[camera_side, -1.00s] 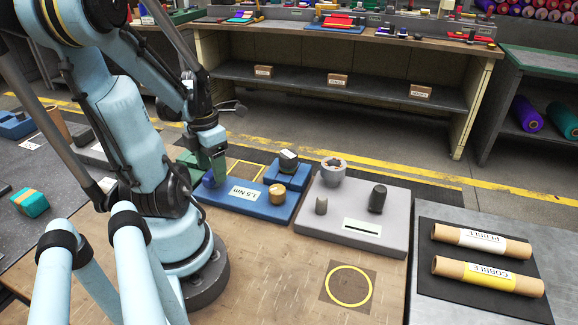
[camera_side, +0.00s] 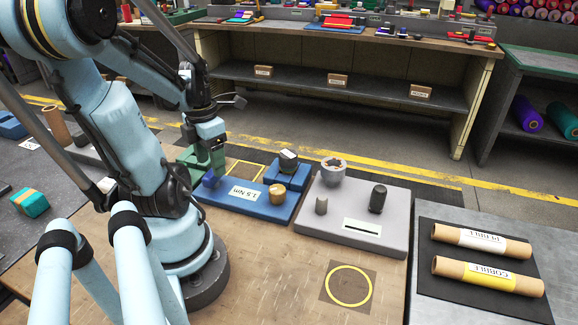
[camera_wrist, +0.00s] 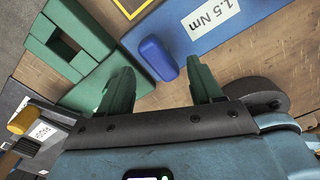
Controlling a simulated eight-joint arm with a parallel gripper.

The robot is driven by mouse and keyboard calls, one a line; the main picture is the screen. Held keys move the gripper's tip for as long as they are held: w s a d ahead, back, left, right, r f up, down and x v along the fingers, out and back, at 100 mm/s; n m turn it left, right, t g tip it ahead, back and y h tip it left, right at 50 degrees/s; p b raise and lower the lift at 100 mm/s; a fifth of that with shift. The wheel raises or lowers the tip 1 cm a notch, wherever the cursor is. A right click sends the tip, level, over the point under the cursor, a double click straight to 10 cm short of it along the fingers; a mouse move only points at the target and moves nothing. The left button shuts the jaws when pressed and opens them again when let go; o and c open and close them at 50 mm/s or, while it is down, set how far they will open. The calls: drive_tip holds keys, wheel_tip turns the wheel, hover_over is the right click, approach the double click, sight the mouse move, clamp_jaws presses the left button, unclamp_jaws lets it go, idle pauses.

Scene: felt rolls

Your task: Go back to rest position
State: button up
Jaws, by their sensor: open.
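My gripper (camera_side: 207,160) is at the left of the work area, by the left end of the blue board (camera_side: 240,205) labelled 1.5 Nm. In the wrist view its two green fingers (camera_wrist: 162,90) are spread apart and point at the board. A dark blue rounded block (camera_wrist: 157,58) stands beyond and between the fingertips. It also shows just under the gripper in the side view (camera_side: 211,180). The fingers look apart from it, with nothing held between them.
A green fixture (camera_wrist: 75,45) with a square opening lies left of the fingers. The grey board (camera_side: 335,220) carries several dark and grey pieces. Two felt rolls (camera_side: 480,243) lie on a black mat at the right. A yellow ring (camera_side: 348,285) marks clear bench in front.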

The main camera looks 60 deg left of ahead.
drive_tip(key=w+d+m, duration=0.1)
drive_tip(key=w+m, duration=0.1)
drive_tip(key=m, duration=0.1)
drive_tip(key=w+d+r+m, duration=0.1)
drive_tip(key=w+m, duration=0.1)
drive_tip(key=m, duration=0.2)
drive_tip(key=w+m+t+y, duration=0.1)
drive_tip(key=w+m, duration=0.1)
drive_tip(key=m, duration=0.1)
drive_tip(key=shift+w+d+r, duration=0.15)
drive_tip(key=shift+w+d, duration=0.2)
drive_tip(key=shift+d, duration=0.05)
drive_tip(key=w+d+r+m+t, duration=0.1)
drive_tip(key=w+d+m+t, duration=0.1)
drive_tip(key=d+m, duration=0.4)
drive_tip(key=w+d+r+m+t, duration=0.2)
drive_tip(key=w+d+m, duration=0.3)
drive_tip(key=m, duration=0.9)
drive_tip(key=w+d+r+m+t+h, duration=0.1)
drive_tip(key=w+d+r+m+t, duration=0.1)
drive_tip(key=w+d+m, duration=0.2)
drive_tip(key=d+m, duration=0.3)
drive_tip(key=m, duration=0.2)
drive_tip(key=shift+w+r+m, duration=0.25)
drive_tip(key=shift+m, duration=0.15)
drive_tip(key=shift+a, duration=0.1)
